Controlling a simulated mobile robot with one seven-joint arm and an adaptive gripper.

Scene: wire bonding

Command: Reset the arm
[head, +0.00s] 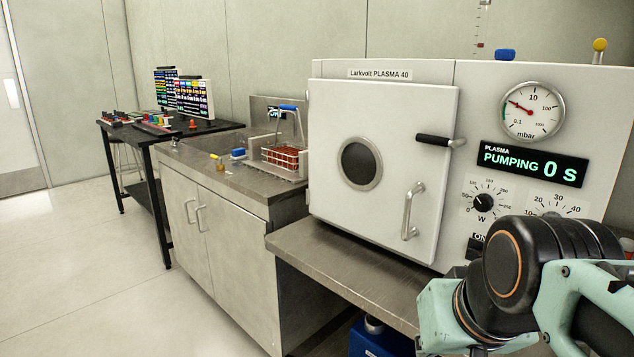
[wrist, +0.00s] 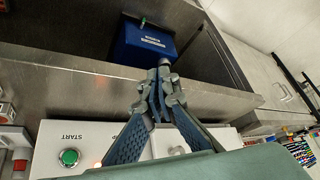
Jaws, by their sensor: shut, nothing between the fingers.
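My gripper (wrist: 158,92) shows in the wrist view with its two blue-padded fingers drawn together and nothing between them. It hangs in front of a white panel (wrist: 60,138) with a green START button (wrist: 69,157). My arm (head: 525,275) reaches in at the lower right of the head view, in front of the white plasma machine (head: 480,85). My gripper is outside the head view. The machine's door (head: 425,120) looks closed, and its display (head: 530,163) reads "PUMPING 0 S".
A blue box (wrist: 143,47) sits low beyond the metal bench edge (wrist: 95,82). In the head view, a bench with a sink holds a red-filled wire basket (head: 283,158). A dark table (head: 205,131) with coloured parts stands further left. The left floor is clear.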

